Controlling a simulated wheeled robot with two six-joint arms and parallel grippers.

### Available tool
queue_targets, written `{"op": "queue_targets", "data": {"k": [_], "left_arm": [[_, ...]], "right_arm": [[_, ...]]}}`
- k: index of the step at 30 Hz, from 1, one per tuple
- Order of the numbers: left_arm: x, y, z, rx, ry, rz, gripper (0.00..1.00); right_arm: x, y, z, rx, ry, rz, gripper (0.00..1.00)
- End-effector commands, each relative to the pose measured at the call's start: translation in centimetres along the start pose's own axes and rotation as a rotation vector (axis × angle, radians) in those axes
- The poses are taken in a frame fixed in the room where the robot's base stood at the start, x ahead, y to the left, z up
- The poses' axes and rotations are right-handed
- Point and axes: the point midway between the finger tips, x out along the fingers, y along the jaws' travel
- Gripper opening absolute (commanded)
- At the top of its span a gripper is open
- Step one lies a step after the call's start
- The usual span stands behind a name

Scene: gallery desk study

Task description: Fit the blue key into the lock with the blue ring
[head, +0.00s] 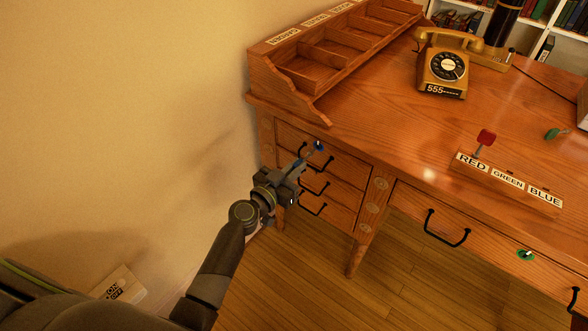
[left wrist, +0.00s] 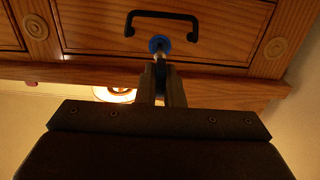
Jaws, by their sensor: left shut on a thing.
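My left gripper (head: 304,162) is shut on the blue key, reaching from the left to the top drawer of the desk's left stack. The fingers also show in the left wrist view (left wrist: 160,82), with the key's silver shaft (left wrist: 160,56) sticking out between them. The lock's blue ring (left wrist: 159,43) is on the drawer front beside a black handle; it shows in the head view too (head: 319,146). The shaft lines up with the ring and its tip appears to be at it; I cannot tell how far in it is. The fingers hide most of the key. My right gripper is not in view.
A rack (head: 508,184) labelled RED, GREEN, BLUE holds a red key (head: 486,138). A green key (head: 556,133) lies on the desktop. A lock with a green ring (head: 525,254) is on the wide drawer. A wooden organizer (head: 330,60) and a telephone (head: 444,68) stand on the desk.

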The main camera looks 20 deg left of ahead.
Motion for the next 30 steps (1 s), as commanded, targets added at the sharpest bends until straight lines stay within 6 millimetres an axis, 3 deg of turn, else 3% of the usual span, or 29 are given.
{"op": "queue_targets", "data": {"k": [30], "left_arm": [[-0.03, 0.01, 0.0, 0.0, 0.0, 0.0, 0.0]], "right_arm": [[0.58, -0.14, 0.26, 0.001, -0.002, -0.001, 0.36]]}}
